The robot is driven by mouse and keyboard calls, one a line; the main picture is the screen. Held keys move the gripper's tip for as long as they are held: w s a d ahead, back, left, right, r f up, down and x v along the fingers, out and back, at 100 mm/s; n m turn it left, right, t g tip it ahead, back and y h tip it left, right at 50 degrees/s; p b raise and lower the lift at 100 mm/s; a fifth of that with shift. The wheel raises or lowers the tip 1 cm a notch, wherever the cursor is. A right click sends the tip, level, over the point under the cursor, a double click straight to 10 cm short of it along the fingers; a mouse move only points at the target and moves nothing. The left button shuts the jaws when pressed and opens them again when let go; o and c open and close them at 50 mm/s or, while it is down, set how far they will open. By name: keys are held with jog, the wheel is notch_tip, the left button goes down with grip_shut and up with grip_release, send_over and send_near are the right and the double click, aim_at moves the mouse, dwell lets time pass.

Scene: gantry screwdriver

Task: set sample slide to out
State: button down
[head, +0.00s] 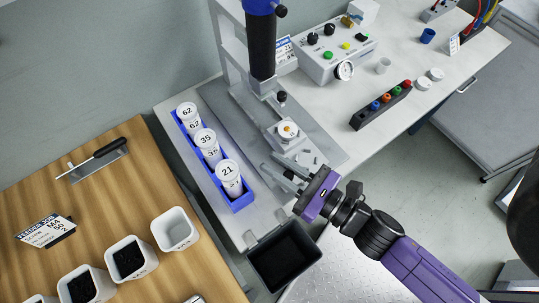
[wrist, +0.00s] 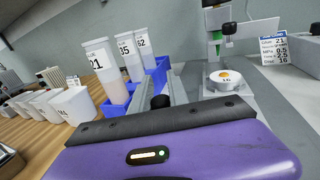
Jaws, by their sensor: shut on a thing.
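The sample slide (head: 306,158) is a pale plate at the foot of the gantry stand, carrying a white round holder (head: 287,131) with an orange centre. The holder also shows in the wrist view (wrist: 226,80), to the right of my fingers. My gripper (head: 275,168) reaches in from the lower right, just in front of the slide. In the wrist view a black knob (wrist: 160,101) sits between my fingers, and my gripper is shut on it. How the knob joins the slide is hidden by my fingers and gripper body.
A blue rack (head: 243,201) with white jars numbered 62, 35 and 21 stands left of my gripper. A dark open bin (head: 252,247) is below it. The black screwdriver (head: 262,45) hangs above the slide. A control box (head: 330,55) stands behind, right.

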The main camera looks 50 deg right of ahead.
jog(key=shift+s+a+f, duration=0.1)
jog(key=shift+s, duration=0.05)
jog(key=c, duration=1.3)
grip_release()
jog(key=shift+o, duration=0.2)
jog(key=s+b, duration=0.1)
jog(key=s, duration=0.5)
jog(key=shift+s, duration=0.95)
